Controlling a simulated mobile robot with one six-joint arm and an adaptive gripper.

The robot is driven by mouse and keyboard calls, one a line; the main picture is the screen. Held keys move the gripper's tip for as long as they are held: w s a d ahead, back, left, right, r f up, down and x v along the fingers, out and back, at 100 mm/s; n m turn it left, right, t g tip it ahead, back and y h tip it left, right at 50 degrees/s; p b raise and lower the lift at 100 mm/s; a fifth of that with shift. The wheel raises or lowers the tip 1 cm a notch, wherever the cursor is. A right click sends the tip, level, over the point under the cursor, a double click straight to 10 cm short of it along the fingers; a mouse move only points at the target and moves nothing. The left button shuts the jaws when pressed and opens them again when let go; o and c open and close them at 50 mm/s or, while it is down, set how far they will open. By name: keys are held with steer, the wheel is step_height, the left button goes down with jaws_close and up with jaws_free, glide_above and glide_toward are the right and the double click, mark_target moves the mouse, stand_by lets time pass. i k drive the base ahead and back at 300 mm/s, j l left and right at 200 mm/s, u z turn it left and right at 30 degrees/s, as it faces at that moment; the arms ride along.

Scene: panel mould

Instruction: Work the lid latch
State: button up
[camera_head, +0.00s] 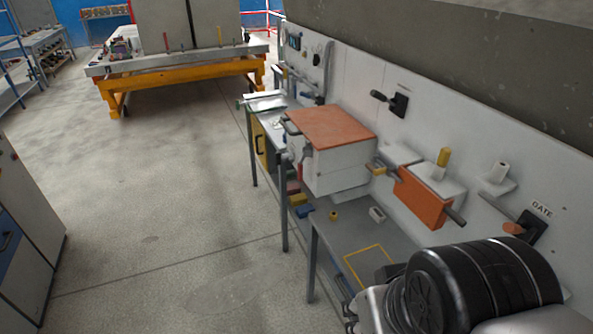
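A white box (340,162) with a flat orange-brown lid (330,127) stands on the bench along the wall. The lid lies level and looks closed. A grey bar handle (290,127) sits at the lid's left edge. Below it a small grey lever-like fitting (304,153) sticks out of the box's left face; it may be the latch, but it is too small to tell its position. My arm fills the bottom right corner. Grey parts (352,318) at its left end may belong to my gripper; the fingers are not clear, and nothing touches the box.
An orange block (424,197) with a dark handle, a yellow peg (443,157) and a black lever by the GATE label (541,209) are on the wall panel right of the box. A yellow outline (368,265) marks the low grey table.

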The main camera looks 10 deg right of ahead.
mark_target(300, 166)
steer(key=i+u, duration=0.2)
steer(key=i, duration=0.4)
steer(key=i+l+u, duration=0.2)
steer(key=i, duration=0.45)
steer(key=i+u, duration=0.2)
steer(key=i, duration=0.4)
